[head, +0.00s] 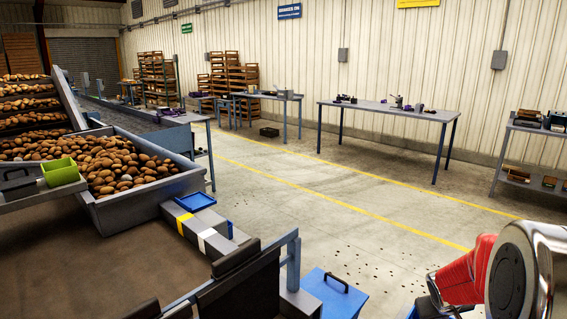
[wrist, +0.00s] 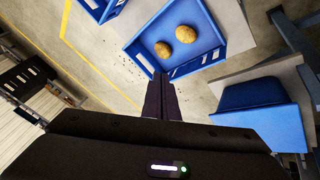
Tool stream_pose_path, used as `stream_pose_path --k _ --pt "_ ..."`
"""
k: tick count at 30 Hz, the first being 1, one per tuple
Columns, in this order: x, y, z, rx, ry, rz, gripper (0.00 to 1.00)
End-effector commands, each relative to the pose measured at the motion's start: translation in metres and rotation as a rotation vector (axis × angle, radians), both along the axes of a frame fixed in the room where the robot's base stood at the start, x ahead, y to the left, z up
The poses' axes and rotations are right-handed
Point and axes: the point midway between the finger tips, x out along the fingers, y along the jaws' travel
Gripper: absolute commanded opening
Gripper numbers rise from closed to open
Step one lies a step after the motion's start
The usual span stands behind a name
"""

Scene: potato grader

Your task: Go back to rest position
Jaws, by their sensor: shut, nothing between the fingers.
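My gripper (wrist: 161,80) shows in the wrist view with its two dark fingers together and nothing between them. Its fingertips appear close to the edge of a blue tray (wrist: 228,57) that holds two potatoes (wrist: 175,42); I cannot tell the height between them. In the head view, my arm with its red sleeve shows at the lower right, and the gripper itself is out of that view.
A blue box with a handle (head: 334,292) stands at the front. A long table (head: 390,108) stands by the wall.

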Motion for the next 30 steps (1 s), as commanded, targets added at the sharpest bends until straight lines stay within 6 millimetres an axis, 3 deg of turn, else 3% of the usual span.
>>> stream_pose_path --k 3,15,30 --pt "-0.026 0.021 0.019 0.022 0.037 -0.038 0.00" --pt "-0.112 0.098 0.065 0.132 0.137 -0.114 0.00" --pt "-0.201 0.193 0.109 0.282 0.161 -0.101 0.00"
